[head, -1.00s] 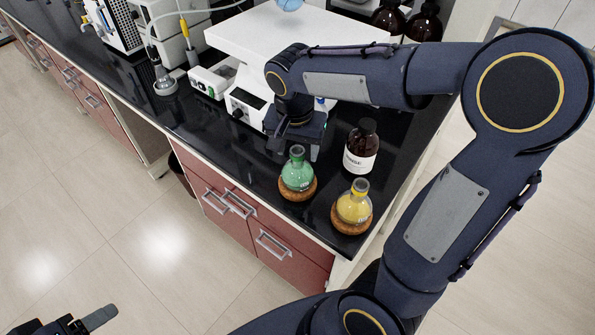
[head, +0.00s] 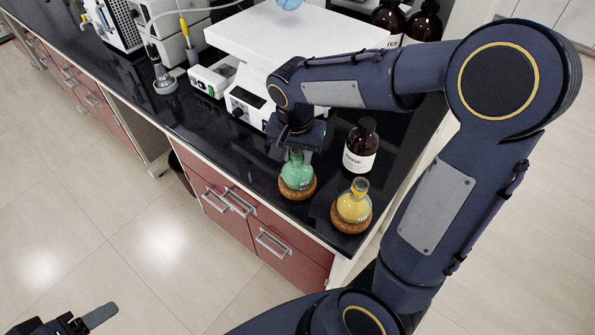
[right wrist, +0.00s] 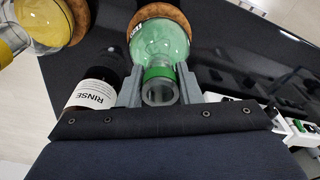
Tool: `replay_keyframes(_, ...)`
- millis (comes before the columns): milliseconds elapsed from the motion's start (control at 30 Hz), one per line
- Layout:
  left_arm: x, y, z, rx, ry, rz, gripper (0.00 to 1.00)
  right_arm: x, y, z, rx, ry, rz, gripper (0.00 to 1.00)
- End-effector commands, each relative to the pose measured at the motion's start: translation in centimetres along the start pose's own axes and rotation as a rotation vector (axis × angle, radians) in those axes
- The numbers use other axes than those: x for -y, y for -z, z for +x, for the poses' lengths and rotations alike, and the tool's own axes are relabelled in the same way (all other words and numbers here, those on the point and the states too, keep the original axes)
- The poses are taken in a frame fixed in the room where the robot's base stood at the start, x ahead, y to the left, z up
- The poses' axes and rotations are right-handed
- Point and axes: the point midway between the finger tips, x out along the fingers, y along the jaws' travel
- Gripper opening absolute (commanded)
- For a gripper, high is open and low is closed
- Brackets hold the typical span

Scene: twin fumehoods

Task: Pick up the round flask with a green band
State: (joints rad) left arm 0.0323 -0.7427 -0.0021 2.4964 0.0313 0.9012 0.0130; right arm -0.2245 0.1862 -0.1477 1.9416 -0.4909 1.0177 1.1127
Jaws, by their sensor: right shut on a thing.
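The round flask with a green band (head: 297,176) holds green liquid and stands upright on a cork ring (head: 298,193) near the bench's front edge. My right gripper (head: 295,153) is over it, pointing down. In the right wrist view, the flask (right wrist: 160,42) has its neck and green band (right wrist: 158,73) between the two fingers of the right gripper (right wrist: 159,88), which are shut on the neck. My left gripper (head: 85,322) is at the bottom left, over the floor, partly cut off by the frame; its jaw opening is unclear.
A yellow flask (head: 354,204) on its own cork ring stands close at the right. A brown RINSE bottle (head: 361,147) stands behind it. A white device with a flat top (head: 290,45) is behind the arm. Black bench is bare left of the green flask.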

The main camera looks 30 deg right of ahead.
Motion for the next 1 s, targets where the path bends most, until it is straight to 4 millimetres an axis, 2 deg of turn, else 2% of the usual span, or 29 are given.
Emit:
replay_keyframes(233,0.0,0.0,0.0,0.000,0.000,0.000,0.63,0.1,0.1,-0.2,-0.002,0.002,0.000,0.00)
replay_keyframes(333,0.0,0.0,0.0,0.000,0.000,0.000,0.63,0.1,0.2,-0.9,-0.004,0.005,0.001,0.00)
replay_keyframes(700,0.1,-0.1,0.2,0.000,0.000,0.000,0.63,0.1,1.0,-7.8,-0.003,0.006,0.000,0.00)
replay_keyframes(833,0.1,-0.1,0.2,0.000,0.000,0.000,0.63,0.1,1.2,-9.4,-0.002,0.003,0.000,0.00)
replay_keyframes(1000,0.1,-0.1,0.2,0.000,0.000,0.000,0.63,0.0,1.2,-10.0,-0.001,0.001,0.000,0.00)
